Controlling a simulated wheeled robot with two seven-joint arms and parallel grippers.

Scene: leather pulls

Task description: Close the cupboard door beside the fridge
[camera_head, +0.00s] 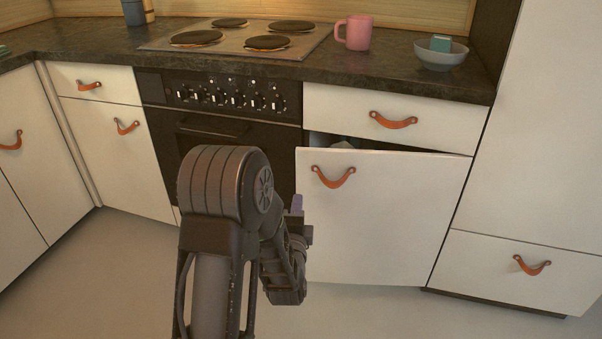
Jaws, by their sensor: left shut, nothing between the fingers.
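The cupboard door (385,220) is cream with a curved orange leather pull (333,177). It stands ajar under a drawer, with its left edge swung out and its right edge by the tall fridge front (550,140). A dark gap shows above its top edge. My left gripper (298,208) is at the door's left edge, in front of the oven side, and is shut with nothing seen in it. My forearm hides part of it, and I cannot tell whether it touches the door. My right gripper is not in view.
The oven (215,130) with its row of knobs is left of the door, behind my arm. The drawer (390,118) above is shut. On the dark counter (400,75) stand a pink mug (357,33) and a grey bowl (441,56). The floor in front is clear.

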